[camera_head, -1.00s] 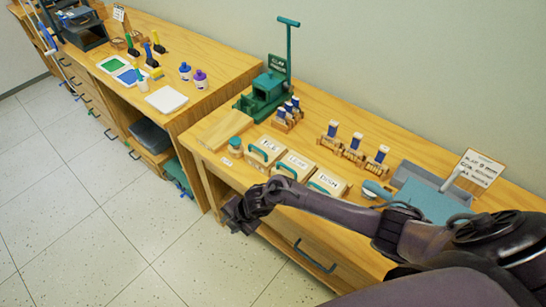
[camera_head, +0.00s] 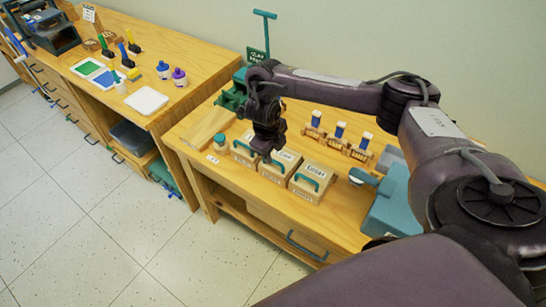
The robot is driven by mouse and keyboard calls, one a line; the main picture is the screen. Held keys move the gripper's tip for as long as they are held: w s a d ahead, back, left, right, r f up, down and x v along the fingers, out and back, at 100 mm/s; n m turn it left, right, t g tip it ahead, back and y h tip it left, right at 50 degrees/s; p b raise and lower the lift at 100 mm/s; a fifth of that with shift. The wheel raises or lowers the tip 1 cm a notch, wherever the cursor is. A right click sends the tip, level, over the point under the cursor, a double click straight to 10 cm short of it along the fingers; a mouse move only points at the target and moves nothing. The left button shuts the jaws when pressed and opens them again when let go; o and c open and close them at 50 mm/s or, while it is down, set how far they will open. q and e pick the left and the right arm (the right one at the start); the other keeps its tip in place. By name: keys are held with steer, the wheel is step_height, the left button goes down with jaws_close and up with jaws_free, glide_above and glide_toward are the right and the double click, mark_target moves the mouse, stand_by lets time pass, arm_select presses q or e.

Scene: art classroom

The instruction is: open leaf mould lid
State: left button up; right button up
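Three pale wooden mould boxes with teal lid handles stand in a row on the right bench: a left box (camera_head: 238,158), a middle box (camera_head: 272,175) and a right box (camera_head: 303,190). All lids look closed. The right label seems to read DISH; the others are too small or partly hidden to read surely, so I cannot tell which box is the leaf mould. My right gripper (camera_head: 267,156) points down over the left and middle boxes, close to the middle handle, and hides part of the left box. Its finger opening and any contact are unclear. My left gripper is not in view.
A green press (camera_head: 232,98) is behind, partly covered by my arm. Several wooden stamps (camera_head: 338,135) stand behind the boxes. Open floor lies in front.

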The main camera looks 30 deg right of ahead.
mark_target(274, 161)
steer(key=f, duration=0.1)
steer(key=f+b, duration=0.1)
steer(key=f, duration=0.2)
steer(key=shift+w+d+b, duration=0.15)
steer(key=shift+d+b, duration=0.15)
steer(key=shift+d, duration=0.05)
jaws_close()
